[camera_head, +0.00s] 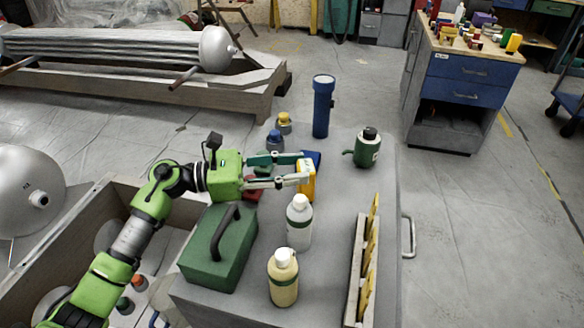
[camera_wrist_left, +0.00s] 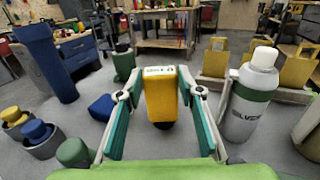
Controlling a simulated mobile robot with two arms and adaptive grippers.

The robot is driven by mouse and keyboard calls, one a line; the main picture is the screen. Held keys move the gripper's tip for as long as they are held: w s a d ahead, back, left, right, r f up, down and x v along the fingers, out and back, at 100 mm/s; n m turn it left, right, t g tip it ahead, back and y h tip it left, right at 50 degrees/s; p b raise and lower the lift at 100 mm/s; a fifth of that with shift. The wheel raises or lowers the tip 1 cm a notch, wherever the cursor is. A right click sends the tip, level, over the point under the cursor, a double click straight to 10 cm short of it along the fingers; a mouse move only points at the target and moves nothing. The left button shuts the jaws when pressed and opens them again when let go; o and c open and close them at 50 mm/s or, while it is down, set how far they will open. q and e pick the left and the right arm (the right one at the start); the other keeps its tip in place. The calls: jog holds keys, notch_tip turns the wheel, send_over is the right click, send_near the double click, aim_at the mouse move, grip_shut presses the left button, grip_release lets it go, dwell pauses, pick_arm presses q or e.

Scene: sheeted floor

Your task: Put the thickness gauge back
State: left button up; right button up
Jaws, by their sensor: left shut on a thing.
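The thickness gauge appears to be the yellow block-shaped device (camera_head: 308,184) over the grey worktop. My left gripper (camera_head: 302,172) reaches in from the left and is shut on it. In the left wrist view the gauge (camera_wrist_left: 161,92) stands upright between the two fingers (camera_wrist_left: 162,100), with a dark lower end. I cannot tell whether it touches the worktop. A small blue object (camera_head: 313,157) lies just behind it, and also shows left of the fingers in the wrist view (camera_wrist_left: 102,107). My right gripper is not in view.
A white bottle (camera_head: 299,225), a cream bottle (camera_head: 283,280) and a green case (camera_head: 218,250) stand in front. A blue flashlight (camera_head: 322,108) and a green canister (camera_head: 367,150) stand behind. A rack (camera_head: 357,270) holds yellow pieces at right. The worktop right of the gauge is clear.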

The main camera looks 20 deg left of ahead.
pick_arm(q)
jog(key=shift+r, duration=0.1)
jog(key=o, duration=1.2)
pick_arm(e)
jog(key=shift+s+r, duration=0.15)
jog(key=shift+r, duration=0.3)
pick_arm(q)
jog(key=shift+s+a, duration=0.1)
jog(key=shift+a, duration=0.15)
jog(key=b+v, duration=0.1)
jog(key=v, duration=1)
jog(key=shift+a, duration=0.25)
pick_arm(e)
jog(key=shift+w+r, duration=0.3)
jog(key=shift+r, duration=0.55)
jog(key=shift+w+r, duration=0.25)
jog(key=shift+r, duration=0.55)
